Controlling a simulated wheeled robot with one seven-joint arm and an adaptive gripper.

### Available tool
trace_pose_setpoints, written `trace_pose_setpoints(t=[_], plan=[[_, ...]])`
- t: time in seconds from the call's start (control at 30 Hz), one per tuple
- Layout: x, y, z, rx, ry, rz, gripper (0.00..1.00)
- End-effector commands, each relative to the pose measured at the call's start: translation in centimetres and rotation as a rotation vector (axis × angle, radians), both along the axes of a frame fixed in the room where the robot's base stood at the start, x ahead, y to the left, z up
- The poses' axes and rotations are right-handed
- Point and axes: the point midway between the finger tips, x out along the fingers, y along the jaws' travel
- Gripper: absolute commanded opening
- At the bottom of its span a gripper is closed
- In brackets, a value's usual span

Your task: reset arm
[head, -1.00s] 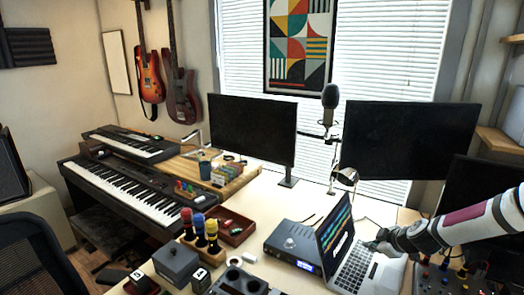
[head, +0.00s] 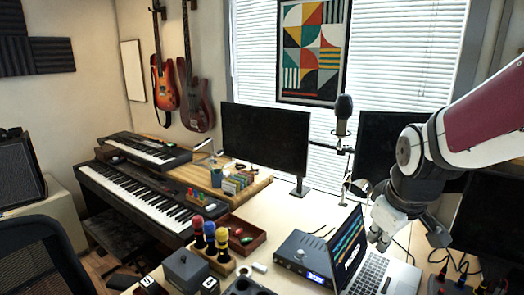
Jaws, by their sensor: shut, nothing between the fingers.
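My gripper (head: 378,240) is at the right in the head view, at the end of my raised arm. It is shut and empty, pointing down over the right part of the laptop (head: 372,276). The laptop is open on the desk with a lit screen. I cannot tell how far the fingertips are above its keyboard. My arm hides part of the right monitor (head: 374,145).
A microphone (head: 343,107) on a boom stands left of my arm. An audio interface (head: 302,255) sits left of the laptop, and a rack with coloured-top items (head: 222,255) further left. Cables and a control box (head: 455,285) lie at the right. Bare desk shows behind the interface.

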Motion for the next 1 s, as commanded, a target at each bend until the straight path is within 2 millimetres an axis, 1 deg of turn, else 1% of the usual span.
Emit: trace_pose_setpoints(t=[0.03,0.17,0.2,0.3,0.4,0.5,0.6,0.7,1.0], plan=[[-1.6,0.7,1.3,0.005,-0.012,-0.033,0.00],[-5.8,2.0,3.5,0.045,-0.029,-0.142,0.00],[-7.2,2.3,4.0,0.063,-0.035,-0.176,0.00],[-10.5,3.0,5.0,0.110,-0.048,-0.258,0.00],[-13.5,3.6,5.6,0.163,-0.056,-0.331,0.00],[-15.8,3.9,5.7,0.209,-0.059,-0.386,0.00],[-17.2,4.1,5.7,0.241,-0.059,-0.422,0.00],[-18.0,4.2,5.7,0.257,-0.056,-0.441,0.00],[-18.1,4.2,5.6,0.261,-0.055,-0.446,0.00]])
